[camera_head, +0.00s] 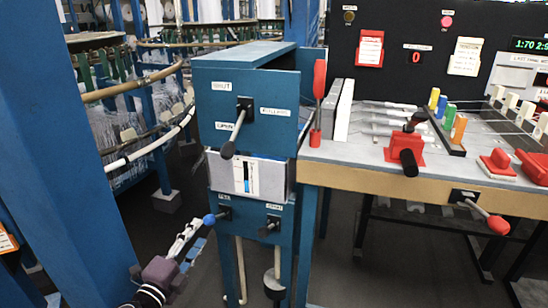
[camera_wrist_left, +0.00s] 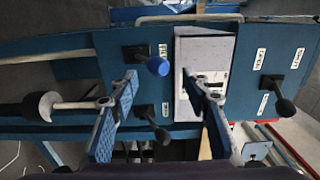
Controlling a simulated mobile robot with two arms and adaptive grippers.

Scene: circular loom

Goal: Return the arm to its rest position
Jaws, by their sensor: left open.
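My left gripper (camera_head: 193,238) comes in from the lower left in the head view, in front of the blue control cabinet (camera_head: 222,88). In the left wrist view its two blue-padded fingers (camera_wrist_left: 160,86) are spread apart with nothing held between them. A lever with a blue ball knob (camera_head: 209,219) sits just beyond the fingertips; the knob also shows in the wrist view (camera_wrist_left: 157,66). I cannot tell how small the gap to it is. My right gripper is in neither view.
A black-knobbed lever (camera_head: 228,148) sticks out of the cabinet's upper face, another (camera_head: 268,228) below. A blue post (camera_head: 75,150) stands close at left. A workbench (camera_head: 375,180) with red devices and a red-knobbed crank (camera_head: 497,224) is at right. Floor shows beneath it.

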